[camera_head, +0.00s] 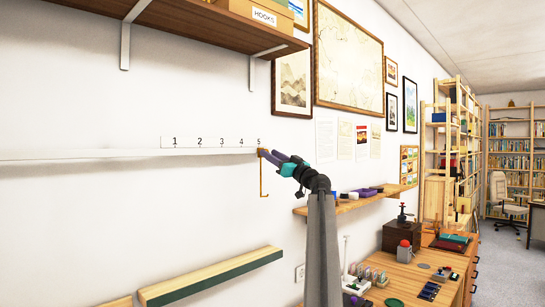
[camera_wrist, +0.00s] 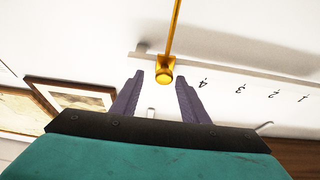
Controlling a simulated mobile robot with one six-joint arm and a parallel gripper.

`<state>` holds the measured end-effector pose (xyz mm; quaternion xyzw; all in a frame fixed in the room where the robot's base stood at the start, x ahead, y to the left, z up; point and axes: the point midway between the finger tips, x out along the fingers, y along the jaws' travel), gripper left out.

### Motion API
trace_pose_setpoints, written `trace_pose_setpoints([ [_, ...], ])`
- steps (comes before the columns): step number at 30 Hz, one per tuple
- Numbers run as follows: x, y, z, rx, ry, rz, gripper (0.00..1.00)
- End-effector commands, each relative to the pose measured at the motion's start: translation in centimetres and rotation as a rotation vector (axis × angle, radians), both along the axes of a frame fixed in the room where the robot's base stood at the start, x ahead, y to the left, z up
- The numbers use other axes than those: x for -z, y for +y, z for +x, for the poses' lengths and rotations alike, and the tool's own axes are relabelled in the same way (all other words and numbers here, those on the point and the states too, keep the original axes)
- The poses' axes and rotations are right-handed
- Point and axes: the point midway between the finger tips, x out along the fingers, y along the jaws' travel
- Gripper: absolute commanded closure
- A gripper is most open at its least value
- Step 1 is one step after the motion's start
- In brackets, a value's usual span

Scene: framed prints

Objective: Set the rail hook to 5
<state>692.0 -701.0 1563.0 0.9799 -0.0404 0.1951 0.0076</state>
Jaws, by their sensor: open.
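The yellow rail hook (camera_head: 263,180) hangs from the right end of the white rail (camera_head: 100,156), under the number 5 on the scale strip (camera_head: 205,142). In the wrist view, which is upside down, its block (camera_wrist: 166,63) and long stem show against the rail. The 5 is not visible there; the 4 and lower numbers show to the right. My gripper (camera_head: 264,153) is at the hook's top.
A wooden shelf (camera_head: 210,25) with a box labelled HOOKS (camera_head: 265,17) is above the rail, on white brackets. Framed prints (camera_head: 292,82) hang to the right. A low ledge (camera_head: 210,277) and a cluttered desk (camera_head: 400,275) are below. The wall around the hook is clear.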

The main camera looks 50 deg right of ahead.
Motion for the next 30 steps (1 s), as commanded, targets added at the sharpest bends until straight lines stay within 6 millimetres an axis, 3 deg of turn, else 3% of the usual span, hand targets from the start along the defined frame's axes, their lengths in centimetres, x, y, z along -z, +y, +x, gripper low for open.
trace_pose_setpoints([
  [8, 1.2, 0.3, -2.4, 0.001, -0.001, 0.0, 0.59],
  [24, 4.5, 1.1, -10.1, 0.001, 0.001, 0.0, 0.59],
  [30, 5.1, 1.1, -11.9, 0.001, 0.0, -0.001, 0.59],
])
